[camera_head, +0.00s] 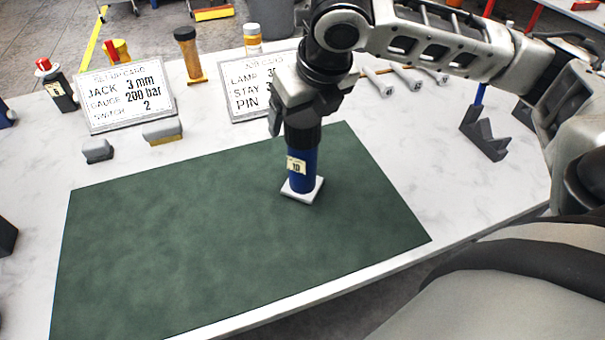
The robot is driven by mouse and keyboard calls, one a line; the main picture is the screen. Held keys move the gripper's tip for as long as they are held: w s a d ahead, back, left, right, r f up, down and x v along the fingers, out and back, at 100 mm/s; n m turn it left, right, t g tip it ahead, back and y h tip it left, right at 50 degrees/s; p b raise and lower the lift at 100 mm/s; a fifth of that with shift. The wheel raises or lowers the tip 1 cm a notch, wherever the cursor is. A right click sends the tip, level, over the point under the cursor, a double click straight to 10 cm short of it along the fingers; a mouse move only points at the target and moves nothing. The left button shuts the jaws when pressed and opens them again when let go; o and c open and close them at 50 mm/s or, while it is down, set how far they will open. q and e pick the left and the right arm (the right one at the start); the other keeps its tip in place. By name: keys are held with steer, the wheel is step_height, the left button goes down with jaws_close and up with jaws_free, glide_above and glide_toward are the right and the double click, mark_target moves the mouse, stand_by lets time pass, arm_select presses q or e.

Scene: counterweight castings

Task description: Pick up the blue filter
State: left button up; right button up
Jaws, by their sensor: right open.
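The blue filter (303,175) is an upright blue cylinder with a pale label that seems to read 10. It stands on a small white square base (302,191) on the green mat (190,240). My right gripper (297,125) comes down from above, right over the filter's top. Its jaws are open at the top of the filter, and the dark upper end is partly hidden by them. I cannot tell whether the fingers touch it. My left gripper is not in view.
Two printed cards (127,95) (262,88) stand behind the mat, with two small blocks (98,151) (162,131) before the left one. A dark grey bracket (484,136) stands at the right. The mat is otherwise clear.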

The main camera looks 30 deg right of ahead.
steer(key=shift+w+f, duration=0.15)
steer(key=shift+f, duration=0.2)
steer(key=c, duration=1.6)
steer(key=shift+r, duration=0.1)
jaws_close()
steer(key=shift+r, duration=0.1)
